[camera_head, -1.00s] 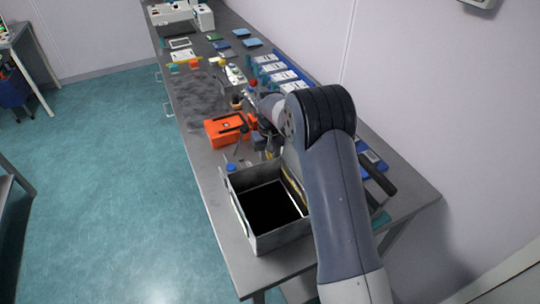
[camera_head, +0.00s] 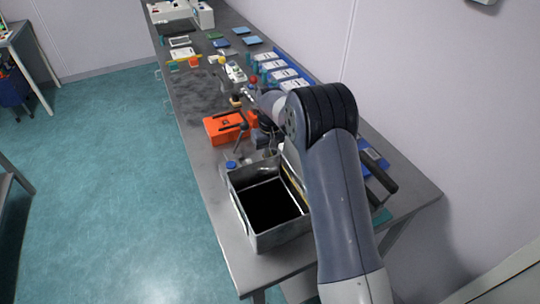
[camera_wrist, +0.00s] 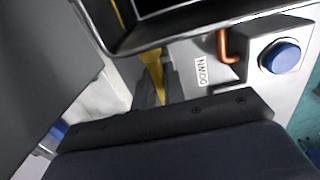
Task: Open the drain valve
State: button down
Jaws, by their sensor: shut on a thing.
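My gripper (camera_wrist: 156,84) is shut on a narrow yellow piece (camera_wrist: 154,68) beside a dark-rimmed metal edge in the wrist view. The yellow piece looks like a lever; I cannot tell for sure that it is the drain valve's handle or how far it is turned. In the head view my own arm covers much of the spot where I work, and the fingertips and the held piece are not clear there. An open metal tank (camera_head: 243,219) with a dark inside stands just in front of my wrist.
The wrist view shows a grey block with a round blue button (camera_wrist: 281,56), a copper-coloured bent pipe (camera_wrist: 228,46) and a white label (camera_wrist: 202,72). An orange box (camera_head: 225,130) lies behind the tank. Blue trays (camera_head: 374,160) line the bench's right side.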

dwell(0.3)
jog(key=c, duration=1.5)
grip_release()
notch_tip(320, 180, up, 11)
jog(key=shift+f+b, duration=0.1)
jog(key=shift+b, duration=0.6)
jog(key=shift+f, duration=0.1)
notch_tip(320, 180, down, 10)
jog(key=shift+f+p, duration=0.2)
jog(key=shift+p, duration=0.55)
jog(key=shift+m+p, duration=0.3)
jog(key=shift+f, duration=0.15)
